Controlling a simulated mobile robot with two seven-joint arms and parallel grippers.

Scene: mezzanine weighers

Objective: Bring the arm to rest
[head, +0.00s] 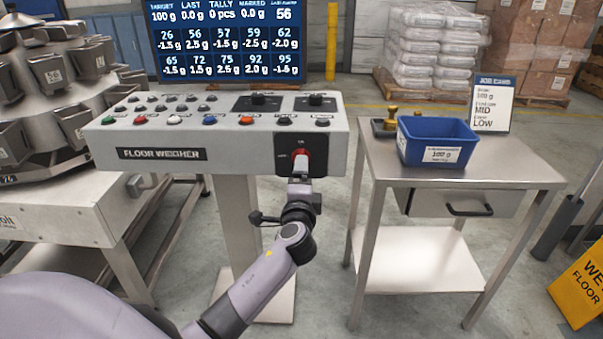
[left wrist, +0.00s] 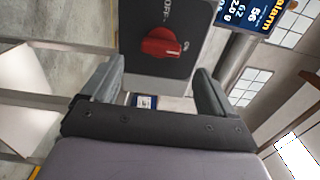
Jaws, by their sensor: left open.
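My left gripper (head: 301,176) is in front of the grey floor weigher console (head: 140,152), at the right end of its front face. It is open and empty. In the left wrist view its two fingers (left wrist: 159,80) stand wide apart. A red rotary switch (left wrist: 162,43) on a dark plate (left wrist: 135,67) shows beyond them, apart from both fingers. The switch also shows in the head view (head: 304,154), partly hidden by the gripper. My left arm reaches up from the bottom of the head view. My right gripper is not in view.
A steel side table (head: 500,170) stands right of the console, with a blue bin (head: 436,140), a brass-coloured stamp (head: 392,117) and a sign card (head: 492,103). A multihead weigher (head: 55,100) is at left. A yellow floor sign (head: 580,290) stands at lower right.

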